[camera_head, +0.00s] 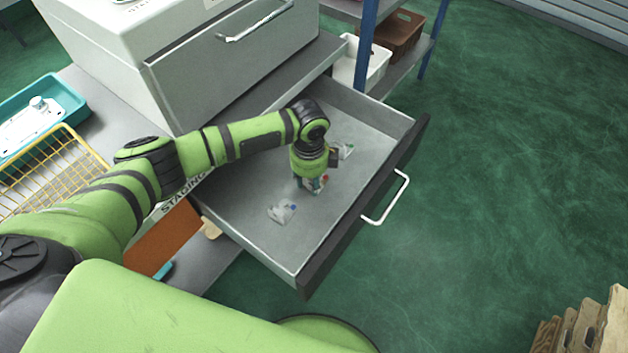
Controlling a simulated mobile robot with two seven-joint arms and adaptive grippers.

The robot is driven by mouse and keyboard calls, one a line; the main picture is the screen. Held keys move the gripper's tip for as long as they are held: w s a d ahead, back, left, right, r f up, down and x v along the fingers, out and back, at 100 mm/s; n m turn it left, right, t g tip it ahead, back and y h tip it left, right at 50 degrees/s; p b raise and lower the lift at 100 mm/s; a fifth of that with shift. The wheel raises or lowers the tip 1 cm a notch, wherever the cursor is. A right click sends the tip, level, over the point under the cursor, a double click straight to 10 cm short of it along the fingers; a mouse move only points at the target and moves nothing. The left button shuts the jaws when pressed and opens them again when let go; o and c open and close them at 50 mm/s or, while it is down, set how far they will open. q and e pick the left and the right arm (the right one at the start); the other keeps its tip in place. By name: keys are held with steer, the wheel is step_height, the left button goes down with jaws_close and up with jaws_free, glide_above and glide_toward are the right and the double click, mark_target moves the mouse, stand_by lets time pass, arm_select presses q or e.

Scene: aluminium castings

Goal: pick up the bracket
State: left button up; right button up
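My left arm reaches in from the left over an open grey drawer (245,222). My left gripper (313,186) points down inside it, close to the drawer floor. The gripper's fingers are small and partly hidden by the wrist, so I cannot tell whether they are open or shut, or on something. A small light-grey casting (282,211) lies on the drawer floor, left of and nearer than the gripper. Another small pale part (346,151) lies behind the gripper to the right, partly hidden by it. I cannot tell which part is the bracket. My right gripper is out of view.
The drawer's dark front (325,262) has a white handle (387,198). A white cabinet (130,60) stands behind. A yellow wire basket (45,170) and teal tray (70,100) are at left. A shelf with bins (398,35) stands behind.

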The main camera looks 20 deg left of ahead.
arm_select(q)
jaws_close()
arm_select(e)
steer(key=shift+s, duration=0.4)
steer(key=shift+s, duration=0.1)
